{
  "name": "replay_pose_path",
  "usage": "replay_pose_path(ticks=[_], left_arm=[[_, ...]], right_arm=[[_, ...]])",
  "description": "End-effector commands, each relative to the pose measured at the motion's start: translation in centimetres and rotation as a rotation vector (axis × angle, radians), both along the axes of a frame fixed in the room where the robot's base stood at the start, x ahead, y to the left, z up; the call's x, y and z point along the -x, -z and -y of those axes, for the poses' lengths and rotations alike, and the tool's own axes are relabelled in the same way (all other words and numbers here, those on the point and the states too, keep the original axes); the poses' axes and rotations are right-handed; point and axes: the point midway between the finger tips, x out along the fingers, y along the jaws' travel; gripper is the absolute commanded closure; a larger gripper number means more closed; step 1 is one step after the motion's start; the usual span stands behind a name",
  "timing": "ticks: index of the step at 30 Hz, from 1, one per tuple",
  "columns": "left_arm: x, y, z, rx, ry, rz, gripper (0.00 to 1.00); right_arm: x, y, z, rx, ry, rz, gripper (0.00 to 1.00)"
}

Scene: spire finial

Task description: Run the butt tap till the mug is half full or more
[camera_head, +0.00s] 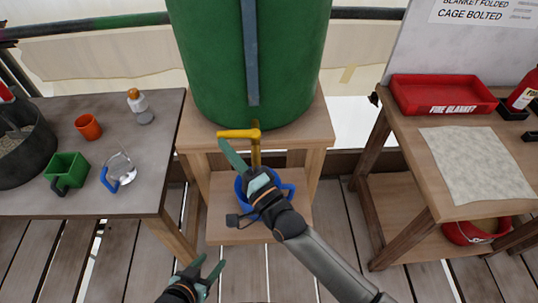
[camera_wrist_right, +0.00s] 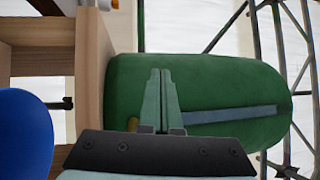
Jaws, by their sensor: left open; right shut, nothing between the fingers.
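The green butt (camera_head: 250,60) stands on a wooden stand, with its yellow tap (camera_head: 256,150) at the front. The tap's lever (camera_head: 237,134) points left. The blue mug (camera_head: 288,189) is below the tap, mostly hidden by my right gripper; its contents cannot be seen. A blue shape at the left of the right wrist view looks like the mug (camera_wrist_right: 24,125). My right gripper (camera_head: 224,143) is shut and empty, its tips just below the lever's left end; contact cannot be told. It also shows shut in the wrist view (camera_wrist_right: 160,72). My left gripper (camera_head: 209,266) is open and empty, low in front.
The right table holds a red tray (camera_head: 442,94) and a pale cloth (camera_head: 475,165). A red bucket (camera_head: 475,231) is below.

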Motion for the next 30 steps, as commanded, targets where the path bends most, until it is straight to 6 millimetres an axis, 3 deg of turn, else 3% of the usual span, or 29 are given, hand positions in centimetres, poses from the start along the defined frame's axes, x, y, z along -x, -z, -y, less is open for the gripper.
replay_pose_path(ticks=[16, 30], left_arm=[[0.0, 0.1, 0.0, 0.000, 0.000, 0.000, 0.45], [0.0, 0.8, 0.0, 0.000, 0.000, 0.000, 0.45]], right_arm=[[0.6, 0.3, 0.6, 0.001, 0.001, -0.002, 1.00], [7.3, 2.2, 6.8, 0.003, -0.001, -0.001, 1.00]])
